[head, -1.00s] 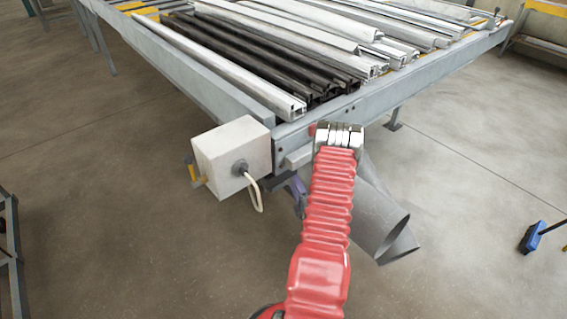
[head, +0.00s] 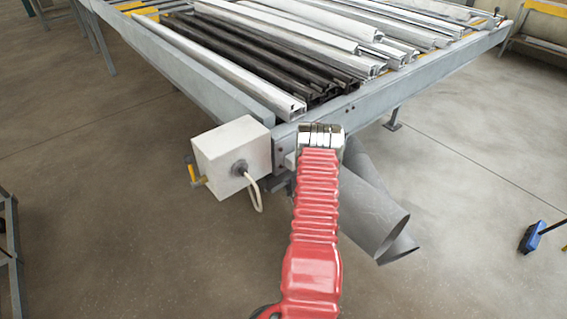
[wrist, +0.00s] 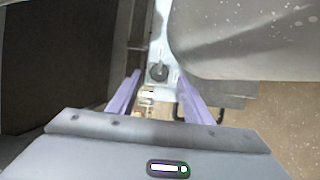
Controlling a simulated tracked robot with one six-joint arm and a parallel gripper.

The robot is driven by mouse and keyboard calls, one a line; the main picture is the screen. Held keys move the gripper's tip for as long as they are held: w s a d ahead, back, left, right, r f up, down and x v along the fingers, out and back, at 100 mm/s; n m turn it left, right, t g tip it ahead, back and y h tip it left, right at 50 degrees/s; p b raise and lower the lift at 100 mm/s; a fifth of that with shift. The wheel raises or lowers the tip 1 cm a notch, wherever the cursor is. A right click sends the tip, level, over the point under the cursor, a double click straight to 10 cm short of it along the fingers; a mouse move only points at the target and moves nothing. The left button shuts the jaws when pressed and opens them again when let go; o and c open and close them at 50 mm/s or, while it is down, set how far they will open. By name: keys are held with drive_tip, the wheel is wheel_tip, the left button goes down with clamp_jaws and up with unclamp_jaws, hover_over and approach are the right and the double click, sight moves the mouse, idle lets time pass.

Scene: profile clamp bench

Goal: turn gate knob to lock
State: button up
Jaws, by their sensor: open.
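In the wrist view a small dark knob (wrist: 157,72) sits on a pale plate (wrist: 160,45). It shows between the tips of my gripper's two purple fingers (wrist: 159,80), a little beyond them as far as I can tell. The fingers stand apart with nothing held between them. In the head view my red arm hides the knob and the fingers at the near corner of the bench (head: 365,113). I cannot tell whether either finger touches the knob.
A grey pipe (head: 372,215) slants down to the right of my arm; a large grey curved surface (wrist: 240,40) fills the wrist view's upper right. A white box (head: 225,158) with a yellow handle and cable is at left. Dark and silver profiles (head: 260,62) lie on the bench.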

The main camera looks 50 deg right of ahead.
drive_tip(key=shift+x, duration=1.95)
